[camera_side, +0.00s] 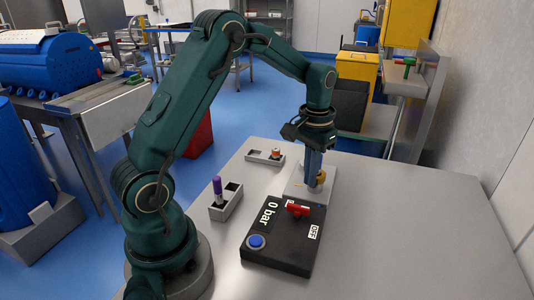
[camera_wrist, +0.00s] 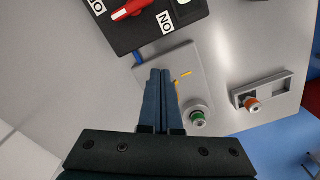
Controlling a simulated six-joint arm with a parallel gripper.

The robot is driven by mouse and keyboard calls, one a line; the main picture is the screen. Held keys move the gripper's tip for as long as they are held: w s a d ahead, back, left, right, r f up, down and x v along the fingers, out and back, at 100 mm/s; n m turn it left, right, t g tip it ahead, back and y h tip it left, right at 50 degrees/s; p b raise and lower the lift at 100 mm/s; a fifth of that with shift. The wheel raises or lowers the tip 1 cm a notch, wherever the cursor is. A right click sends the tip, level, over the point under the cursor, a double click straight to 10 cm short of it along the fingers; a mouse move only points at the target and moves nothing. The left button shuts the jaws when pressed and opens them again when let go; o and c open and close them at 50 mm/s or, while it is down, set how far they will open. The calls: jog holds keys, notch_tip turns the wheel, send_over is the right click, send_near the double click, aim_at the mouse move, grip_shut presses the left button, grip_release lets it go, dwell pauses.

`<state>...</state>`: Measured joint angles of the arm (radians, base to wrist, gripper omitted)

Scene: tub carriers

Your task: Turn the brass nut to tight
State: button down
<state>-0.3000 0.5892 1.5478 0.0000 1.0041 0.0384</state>
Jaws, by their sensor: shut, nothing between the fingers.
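The brass nut (camera_side: 321,177) shows as a small yellow-orange piece on a grey plate (camera_side: 300,190), low beside my fingers in the side view. In the wrist view the plate (camera_wrist: 185,57) lies beyond my fingers, with small yellow pieces (camera_wrist: 183,75) just right of the fingertips. Most of the nut is hidden there, and I cannot make out its turn position. My gripper (camera_side: 314,180) points down over the plate, its blue fingers (camera_wrist: 160,72) together and empty. I cannot tell whether they touch the nut.
A black panel (camera_side: 270,250) with a blue button (camera_side: 256,241), red lever (camera_side: 297,209) and "0 bar" display adjoins the plate. A green-topped round part (camera_wrist: 198,119) stands close to my fingers. Carriers hold a purple-topped piece (camera_side: 217,186) and an orange-ringed piece (camera_side: 276,153). The table's right is clear.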

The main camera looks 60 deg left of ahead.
jog(key=shift+w+a, duration=0.2)
jog(key=shift+w, duration=0.1)
dwell(0.6)
jog(key=shift+s+a, duration=0.15)
jog(key=shift+a, duration=0.4)
jog(key=shift+s+d, duration=0.1)
jog(key=shift+s, duration=0.3)
notch_tip(320, 180, up, 6)
dwell(0.6)
